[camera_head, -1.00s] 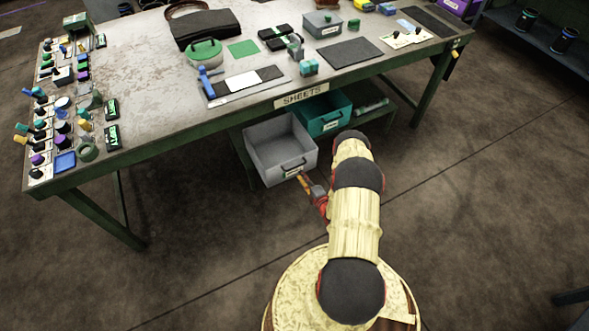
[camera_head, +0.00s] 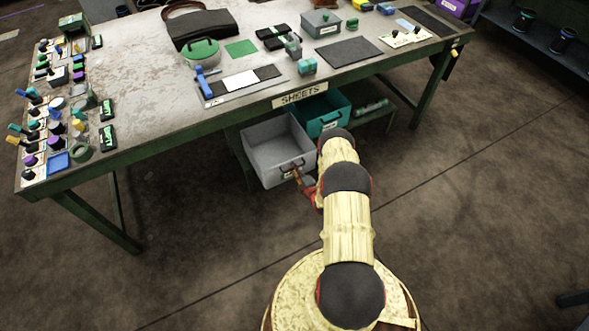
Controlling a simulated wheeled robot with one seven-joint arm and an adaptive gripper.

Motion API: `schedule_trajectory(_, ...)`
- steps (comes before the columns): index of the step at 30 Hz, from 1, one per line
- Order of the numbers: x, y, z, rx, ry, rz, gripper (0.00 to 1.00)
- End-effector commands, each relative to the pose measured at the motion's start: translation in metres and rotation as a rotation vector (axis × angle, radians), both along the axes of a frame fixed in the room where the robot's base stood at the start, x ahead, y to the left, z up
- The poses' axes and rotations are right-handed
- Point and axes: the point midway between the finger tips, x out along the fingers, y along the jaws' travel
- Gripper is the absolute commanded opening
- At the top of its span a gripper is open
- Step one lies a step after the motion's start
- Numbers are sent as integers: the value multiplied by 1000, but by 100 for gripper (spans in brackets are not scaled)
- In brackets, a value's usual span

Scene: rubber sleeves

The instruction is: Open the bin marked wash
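A grey open-topped bin (camera_head: 262,160) stands under the front edge of the workbench, sticking out toward me. It has a dark handle and a small label on its front; the label is too small to read. A teal bin (camera_head: 340,112) with a label, also unreadable, sits to its right and further back. My gripper (camera_head: 299,176) is low at the front of the grey bin, at or very close to its handle. The fingers are small and partly hidden by my arm, so I cannot tell whether they are open or shut, or touching the handle.
The green-edged workbench (camera_head: 150,110) bears a "SHEETS" sign (camera_head: 300,95) above the bins. Many knobs and small parts crowd its left end. A bench leg (camera_head: 100,222) stands left of the bins. The floor (camera_head: 200,270) in front is clear.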

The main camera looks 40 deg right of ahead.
Motion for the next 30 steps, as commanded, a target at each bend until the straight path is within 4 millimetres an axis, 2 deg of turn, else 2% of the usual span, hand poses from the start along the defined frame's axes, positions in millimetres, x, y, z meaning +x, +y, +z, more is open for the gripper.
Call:
schedule_trajectory(5,0,0,0,0,0,0,0)
schedule_trajectory(26,-1,0,-1,0,2,0,0)
schedule_trajectory(30,-16,-1,-1,1,5,-3,0)
